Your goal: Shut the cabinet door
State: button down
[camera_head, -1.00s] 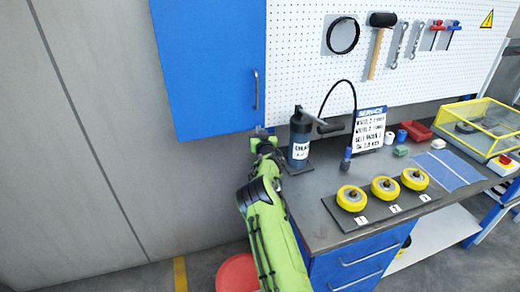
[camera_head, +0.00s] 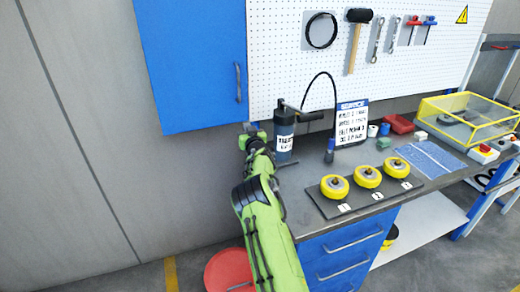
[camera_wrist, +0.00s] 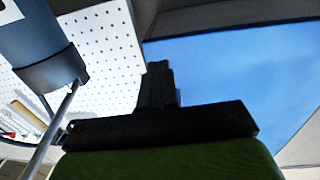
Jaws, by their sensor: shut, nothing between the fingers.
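The cabinet door (camera_head: 195,65) is a flat blue panel at the upper left of the head view, with a grey upright handle (camera_head: 238,82) near its right edge. How far it stands open, I cannot tell. My gripper (camera_head: 252,129) is just below the door's lower right corner; its fingers are hard to make out there. In the wrist view, my gripper's black fingers (camera_wrist: 159,84) are together and empty. The blue panel (camera_wrist: 235,80) fills the right of that view, beyond the fingers. Contact between them cannot be made out.
A dark labelled pump bottle (camera_head: 284,134) with a hose stands on the bench close to the right of my gripper; it looms in the wrist view (camera_wrist: 40,50). Yellow wheels (camera_head: 367,177) sit on the bench. A red round stool (camera_head: 228,272) is below. The pegboard (camera_head: 285,60) holds tools.

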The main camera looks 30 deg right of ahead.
jog(key=d+b+v, duration=0.1)
jog(key=v, duration=0.8)
jog(key=s+a+r+g+y, duration=0.25)
jog(key=s+a+r, duration=0.25)
jog(key=s+a, duration=0.45)
jog(key=s+a+r+g+y, duration=0.2)
jog(key=s+a+r+g, duration=0.25)
jog(key=s+a, duration=0.45)
jog(key=s+a+f+n+g, duration=0.1)
jog(key=s+a, duration=0.2)
jog(key=s, duration=0.5)
jog(key=s+a+f+n+g+y, duration=0.1)
jog(key=s+a, duration=0.3)
jog(key=s, duration=0.4)
jog(key=s+a+f+n+g, duration=0.1)
jog(key=s+a, duration=0.3)
jog(key=s, duration=0.4)
jog(key=shift+f+n+g, duration=0.35)
jog(key=shift+n+g, duration=0.05)
jog(key=shift+g, duration=0.3)
jog(key=shift+s, duration=0.15)
